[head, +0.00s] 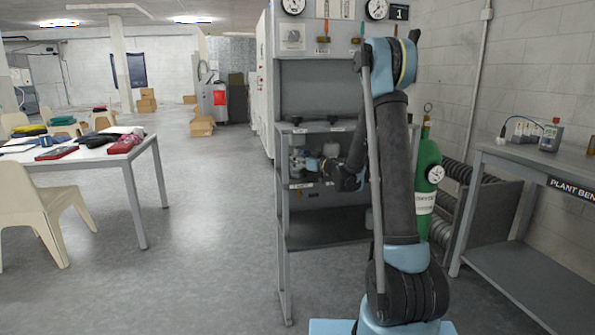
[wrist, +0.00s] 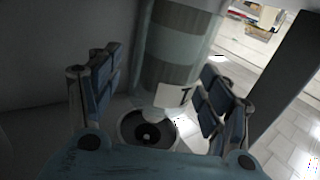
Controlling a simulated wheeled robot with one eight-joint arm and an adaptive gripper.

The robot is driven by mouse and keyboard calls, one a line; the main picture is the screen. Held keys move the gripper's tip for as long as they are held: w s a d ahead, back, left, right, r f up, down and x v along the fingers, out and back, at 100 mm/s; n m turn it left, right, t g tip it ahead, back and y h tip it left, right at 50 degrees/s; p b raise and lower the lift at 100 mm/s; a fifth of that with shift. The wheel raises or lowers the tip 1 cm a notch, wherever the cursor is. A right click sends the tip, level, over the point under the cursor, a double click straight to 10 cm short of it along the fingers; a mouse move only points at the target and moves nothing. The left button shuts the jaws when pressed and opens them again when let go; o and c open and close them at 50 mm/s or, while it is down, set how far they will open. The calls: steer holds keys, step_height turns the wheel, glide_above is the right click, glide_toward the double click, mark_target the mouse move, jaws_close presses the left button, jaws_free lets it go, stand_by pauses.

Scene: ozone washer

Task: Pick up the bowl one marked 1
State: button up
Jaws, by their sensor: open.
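The bowl marked 1 (wrist: 170,50) is a grey-green, banded cylinder with a white tag reading 1, in the wrist view. Its top runs out of the picture. My gripper (wrist: 158,80) is open, with one blue-padded finger on each side of the bowl. A gap shows at the left finger; whether the right finger touches cannot be told. In the head view my gripper (head: 312,164) reaches into the grey rack (head: 282,215), by a small grey cylindrical thing (head: 297,161) at its left side. My arm hides part of the rack.
A dark round part with a pale centre (wrist: 147,137) lies just below the bowl. A green gas cylinder (head: 428,170) stands right of my arm. A plant bench (head: 515,155) is at the right, a white table (head: 140,165) at the left.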

steer(key=shift+c, duration=0.6)
steer(key=c, duration=1.2)
steer(key=shift+o, duration=0.2)
